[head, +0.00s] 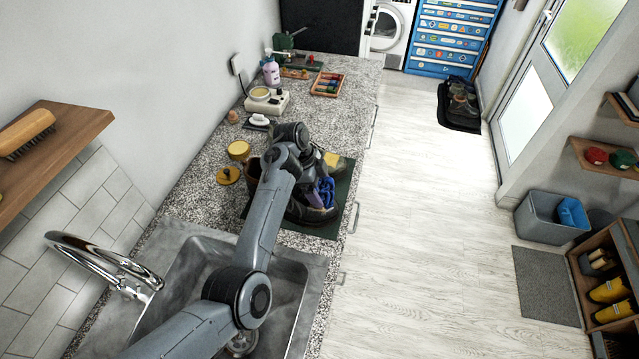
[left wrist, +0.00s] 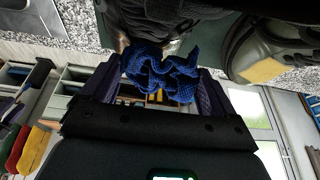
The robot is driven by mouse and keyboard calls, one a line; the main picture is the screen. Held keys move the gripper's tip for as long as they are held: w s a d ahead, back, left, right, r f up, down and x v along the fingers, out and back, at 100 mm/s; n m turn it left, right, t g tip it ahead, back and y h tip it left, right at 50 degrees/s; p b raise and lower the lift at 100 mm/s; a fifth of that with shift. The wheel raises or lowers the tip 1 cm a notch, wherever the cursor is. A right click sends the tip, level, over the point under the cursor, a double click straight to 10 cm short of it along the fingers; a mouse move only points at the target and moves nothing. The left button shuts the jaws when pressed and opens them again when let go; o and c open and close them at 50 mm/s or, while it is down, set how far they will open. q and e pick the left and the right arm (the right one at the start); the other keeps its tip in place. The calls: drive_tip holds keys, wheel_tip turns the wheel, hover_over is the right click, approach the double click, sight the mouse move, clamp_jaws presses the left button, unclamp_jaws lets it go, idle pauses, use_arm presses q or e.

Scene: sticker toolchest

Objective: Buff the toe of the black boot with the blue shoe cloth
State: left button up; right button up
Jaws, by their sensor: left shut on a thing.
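The blue shoe cloth (head: 326,188) is bunched in my left gripper (head: 320,196), which is over the dark green mat (head: 345,186) on the counter. In the left wrist view the crumpled cloth (left wrist: 160,76) sits between the two fingers. A dark boot shape (head: 318,216) shows on the mat, just below the gripper and partly covered by my arm. I cannot tell whether the cloth touches it. A dark, rounded shoe-like shape (left wrist: 262,42) is at the upper right of the left wrist view. My right gripper is not in view.
A yellow piece (head: 333,160) lies by the mat's far end. A sink (head: 190,260) with a tall tap (head: 100,258) is at the near end. Farther along are a crate (head: 328,84) and a bottle (head: 271,73).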

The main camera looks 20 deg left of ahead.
use_arm(q)
drive_tip(key=shift+s+d+p, duration=0.1)
drive_tip(key=shift+s+p, duration=0.9)
drive_tip(key=shift+p, duration=0.25)
drive_tip(key=shift+s, duration=0.15)
